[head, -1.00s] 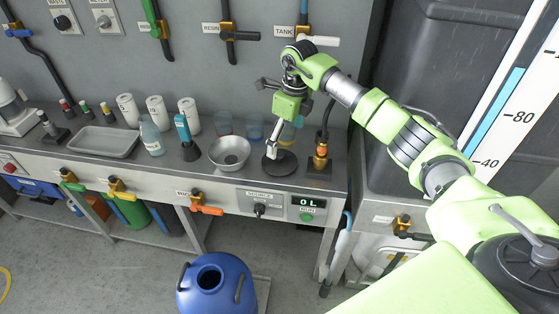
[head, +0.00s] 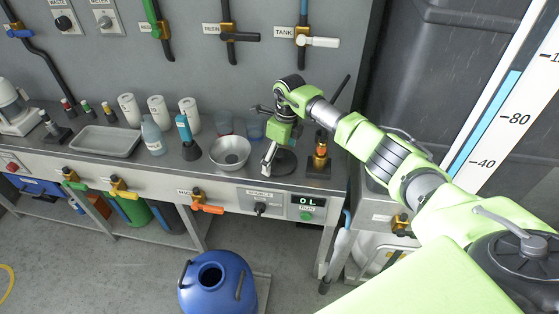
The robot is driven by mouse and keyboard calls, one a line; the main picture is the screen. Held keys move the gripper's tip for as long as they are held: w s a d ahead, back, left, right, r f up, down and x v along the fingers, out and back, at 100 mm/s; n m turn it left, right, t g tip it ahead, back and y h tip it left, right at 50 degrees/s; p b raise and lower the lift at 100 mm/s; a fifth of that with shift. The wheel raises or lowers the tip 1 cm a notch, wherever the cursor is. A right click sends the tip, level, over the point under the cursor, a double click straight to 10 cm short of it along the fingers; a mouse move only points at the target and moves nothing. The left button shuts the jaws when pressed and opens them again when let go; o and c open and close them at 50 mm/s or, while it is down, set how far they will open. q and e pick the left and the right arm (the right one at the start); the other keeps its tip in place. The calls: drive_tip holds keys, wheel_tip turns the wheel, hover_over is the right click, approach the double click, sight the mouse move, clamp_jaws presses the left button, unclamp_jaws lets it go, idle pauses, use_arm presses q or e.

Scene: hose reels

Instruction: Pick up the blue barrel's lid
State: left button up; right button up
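The blue barrel (head: 232,291) stands on the floor in front of the bench. A round dark opening shows in its top, with no lid on it. A flat black disc (head: 285,166) lies on the bench near its front edge; it may be the lid, but I cannot tell for sure. My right gripper (head: 268,162) points down at the disc's left side, its pale fingertip low over or beside the disc. I cannot tell whether it touches, or how far the fingers are apart. My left gripper is out of view.
A metal bowl (head: 230,152) and a blue-topped tool in a dark stand (head: 188,142) are left of the gripper. Clear cups (head: 254,130) stand behind it. A brass fitting on a dark base (head: 319,158) is close on the right. A tray (head: 105,141) lies farther left.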

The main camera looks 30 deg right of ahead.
drive_tip(key=c, duration=1)
drive_tip(key=shift+o, duration=0.2)
drive_tip(key=shift+r, duration=0.15)
